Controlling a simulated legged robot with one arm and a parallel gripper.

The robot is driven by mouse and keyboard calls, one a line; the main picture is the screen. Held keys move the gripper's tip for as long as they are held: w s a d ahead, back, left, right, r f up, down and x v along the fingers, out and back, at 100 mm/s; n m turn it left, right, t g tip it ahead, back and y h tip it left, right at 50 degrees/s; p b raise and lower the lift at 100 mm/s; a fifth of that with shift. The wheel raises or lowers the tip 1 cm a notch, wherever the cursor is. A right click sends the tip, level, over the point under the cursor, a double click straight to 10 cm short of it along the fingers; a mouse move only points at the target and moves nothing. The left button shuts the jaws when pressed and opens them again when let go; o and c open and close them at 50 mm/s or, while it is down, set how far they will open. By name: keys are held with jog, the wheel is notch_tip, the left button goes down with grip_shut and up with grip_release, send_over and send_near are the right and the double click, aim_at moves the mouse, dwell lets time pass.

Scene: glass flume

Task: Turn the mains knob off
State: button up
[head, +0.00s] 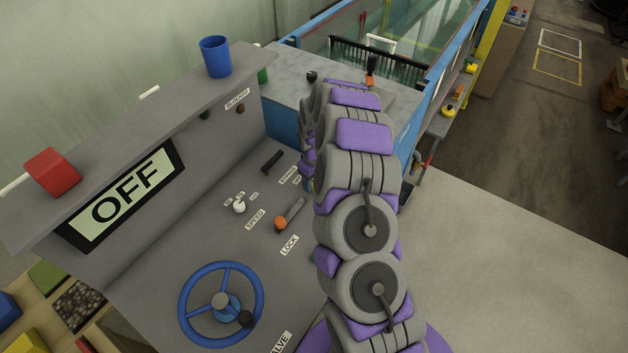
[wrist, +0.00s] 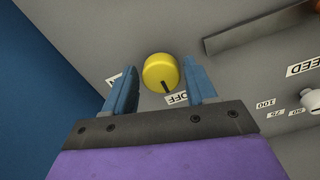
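In the wrist view a round yellow knob (wrist: 160,72) sits on the grey panel, its black mark pointing down and slightly right toward a label (wrist: 177,99) reading OFF. Another label (wrist: 114,81), partly hidden by the left finger, shows an N. My gripper (wrist: 160,67) is open, with one blue finger on each side of the knob. Gaps show between the fingers and the knob; I cannot tell how far the tips are from the panel. In the head view my arm hides the knob and most of the gripper.
The console's display (head: 125,196) reads OFF. On the panel are a blue handwheel (head: 221,304), an orange-ended lock lever (head: 290,216), a white speed knob (head: 239,206) and a black handle (head: 272,161). A blue cup (head: 215,57) and a red block (head: 52,172) stand on the ledge.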

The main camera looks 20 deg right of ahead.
jog(key=shift+o, duration=1)
notch_tip(320, 180, up, 17)
jog(key=p, duration=0.1)
jog(key=shift+r, duration=0.15)
